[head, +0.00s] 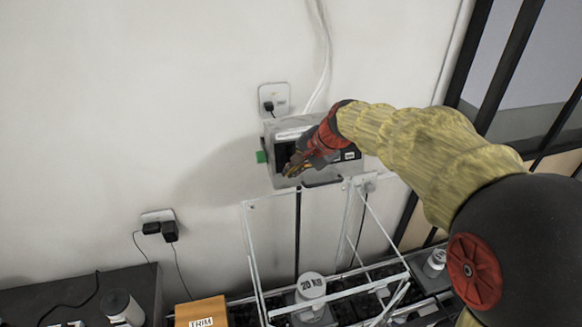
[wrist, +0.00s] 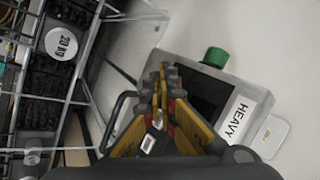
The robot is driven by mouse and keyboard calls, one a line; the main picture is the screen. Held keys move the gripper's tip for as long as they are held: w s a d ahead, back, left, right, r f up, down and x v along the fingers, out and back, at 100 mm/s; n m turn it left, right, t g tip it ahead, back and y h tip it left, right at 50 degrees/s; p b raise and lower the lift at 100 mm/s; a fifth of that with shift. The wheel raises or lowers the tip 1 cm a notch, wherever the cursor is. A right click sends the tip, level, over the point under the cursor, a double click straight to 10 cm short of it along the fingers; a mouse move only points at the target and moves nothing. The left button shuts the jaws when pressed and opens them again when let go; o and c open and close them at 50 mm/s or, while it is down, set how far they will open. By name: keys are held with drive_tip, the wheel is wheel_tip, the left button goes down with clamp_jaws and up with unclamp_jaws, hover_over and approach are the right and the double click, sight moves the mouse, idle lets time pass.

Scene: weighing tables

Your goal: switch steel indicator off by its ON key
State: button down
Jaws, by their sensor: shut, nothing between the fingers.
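The steel indicator (head: 291,127) is a grey box on the wall in the middle of the head view, partly hidden by my arm. In the wrist view its steel casing (wrist: 183,44) carries a green knob (wrist: 215,57) and a white label (wrist: 237,117) reading HEAVY. My gripper (head: 291,169) is shut and empty, in front of the indicator's dark front face. In the wrist view my gripper (wrist: 162,72) covers part of that face. I cannot tell whether the fingertips touch it. The ON key cannot be made out; the gripper may hide it.
Below the indicator stands a wire frame (head: 259,263) around a white-topped 20 KG weight (head: 311,286). An orange TRIM box (head: 201,312) is at the lower left. Wall sockets (head: 273,99) with plugs and cables are nearby.

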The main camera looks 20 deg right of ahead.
idle(0.3)
drive_tip(key=s, duration=0.2)
drive_tip(key=s+r, duration=0.1)
drive_tip(key=s, duration=0.2)
drive_tip(key=shift+r, duration=0.15)
idle(0.9)
